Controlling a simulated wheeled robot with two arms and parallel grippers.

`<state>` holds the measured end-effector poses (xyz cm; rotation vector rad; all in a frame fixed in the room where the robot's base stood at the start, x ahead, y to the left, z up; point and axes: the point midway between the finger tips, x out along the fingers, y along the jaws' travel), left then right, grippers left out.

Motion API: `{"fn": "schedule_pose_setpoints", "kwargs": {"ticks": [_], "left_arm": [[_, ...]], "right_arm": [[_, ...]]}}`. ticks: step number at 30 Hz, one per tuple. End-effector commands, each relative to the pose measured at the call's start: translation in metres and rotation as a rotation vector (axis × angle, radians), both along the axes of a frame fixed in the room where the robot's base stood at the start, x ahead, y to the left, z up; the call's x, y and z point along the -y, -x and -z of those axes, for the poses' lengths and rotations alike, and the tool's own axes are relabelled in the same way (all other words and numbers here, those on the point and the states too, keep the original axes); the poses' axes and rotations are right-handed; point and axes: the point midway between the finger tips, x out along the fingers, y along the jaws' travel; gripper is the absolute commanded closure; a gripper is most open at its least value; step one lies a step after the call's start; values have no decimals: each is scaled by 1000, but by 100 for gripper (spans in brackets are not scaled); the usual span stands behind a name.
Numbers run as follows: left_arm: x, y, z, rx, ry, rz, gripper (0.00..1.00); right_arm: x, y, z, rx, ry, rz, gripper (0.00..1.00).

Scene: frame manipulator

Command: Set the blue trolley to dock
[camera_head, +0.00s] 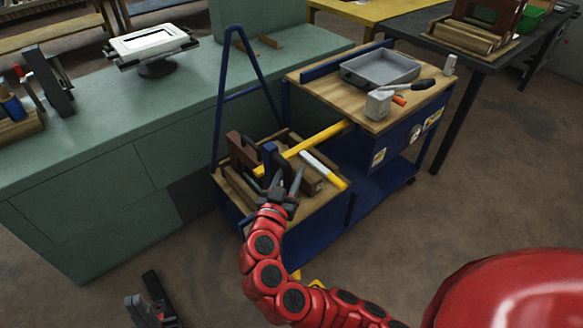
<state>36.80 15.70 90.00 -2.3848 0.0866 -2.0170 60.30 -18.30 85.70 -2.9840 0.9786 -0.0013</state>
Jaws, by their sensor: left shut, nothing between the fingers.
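The blue trolley (375,187) stands in the middle, against the right end of the green counter. It has a blue A-shaped handle frame (216,118), a high wooden top (331,97) and a lower wooden shelf (306,212) at its left. My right gripper (285,179) is at the lower shelf, in front of the dark blocks and tools there. Its fingers overlap these things, so its grip and any contact are unclear. My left gripper (148,296) is shut and empty, low over the floor at the bottom left, away from the trolley.
A grey tray (380,69) and a mallet (378,104) lie on the trolley's top. A yellow bar (318,138) spans from top to shelf. The green counter (112,122) borders the left, a dark table (420,27) the back right. Brown floor (440,225) is clear at right.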

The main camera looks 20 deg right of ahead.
Motion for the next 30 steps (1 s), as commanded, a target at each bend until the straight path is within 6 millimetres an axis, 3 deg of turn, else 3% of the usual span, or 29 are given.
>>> {"fn": "schedule_pose_setpoints", "kwargs": {"ticks": [12, 19, 30], "left_arm": [[0, 0, -2, 0, 0, 0, 100], [0, 0, -2, 0, 0, 0, 100], [0, 0, -2, 0, 0, 0, 100]], "right_arm": [[6, -8, 1, -2, 1, 1, 60], [6, -8, 1, -2, 1, 0, 100], [6, -8, 1, -2, 1, 0, 100]]}}
